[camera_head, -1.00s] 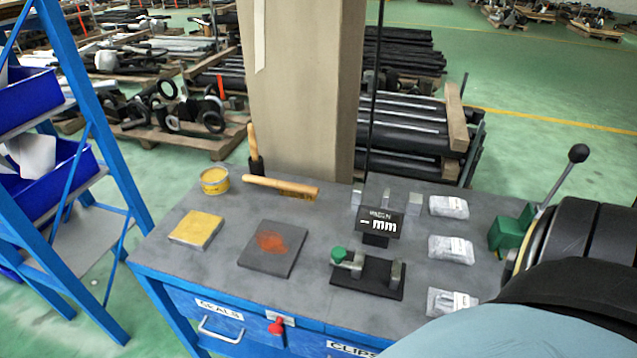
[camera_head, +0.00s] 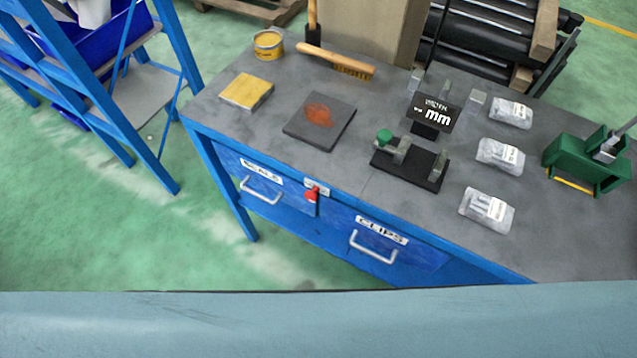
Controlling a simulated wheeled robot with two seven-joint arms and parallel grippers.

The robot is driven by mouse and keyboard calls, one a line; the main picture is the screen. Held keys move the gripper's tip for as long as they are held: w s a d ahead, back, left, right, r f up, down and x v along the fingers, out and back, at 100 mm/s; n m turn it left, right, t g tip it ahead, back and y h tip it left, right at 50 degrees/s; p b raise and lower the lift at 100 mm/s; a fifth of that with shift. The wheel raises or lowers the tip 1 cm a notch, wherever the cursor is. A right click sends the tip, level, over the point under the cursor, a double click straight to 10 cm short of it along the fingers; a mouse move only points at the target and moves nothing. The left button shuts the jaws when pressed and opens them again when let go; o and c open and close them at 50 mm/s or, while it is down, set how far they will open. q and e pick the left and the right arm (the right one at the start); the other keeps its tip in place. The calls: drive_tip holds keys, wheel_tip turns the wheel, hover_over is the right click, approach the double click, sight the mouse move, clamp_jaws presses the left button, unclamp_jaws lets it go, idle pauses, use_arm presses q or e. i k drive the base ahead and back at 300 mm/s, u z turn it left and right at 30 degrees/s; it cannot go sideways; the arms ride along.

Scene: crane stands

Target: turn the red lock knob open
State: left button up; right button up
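The red lock knob (camera_head: 312,194) is on the blue front of the workbench, just under the top edge. It sits on a small pale plate between the drawer labelled SEALS (camera_head: 262,188) and the drawer labelled CLIPS (camera_head: 374,246). Both drawers look shut. The knob is too small to tell its turn position surely. Neither of my grippers is in view.
The grey bench top (camera_head: 380,105) holds a yellow tin (camera_head: 268,46), a yellow block (camera_head: 246,91), a dark plate (camera_head: 320,121), a brush (camera_head: 336,61), a gauge display (camera_head: 433,112), several bags and a green device (camera_head: 588,162). A blue rack (camera_head: 150,75) stands left. Floor before the bench is clear.

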sight(312, 196)
drive_tip(key=z, duration=2.95)
drive_tip(key=k, duration=1.45)
drive_tip(key=u, duration=2.4)
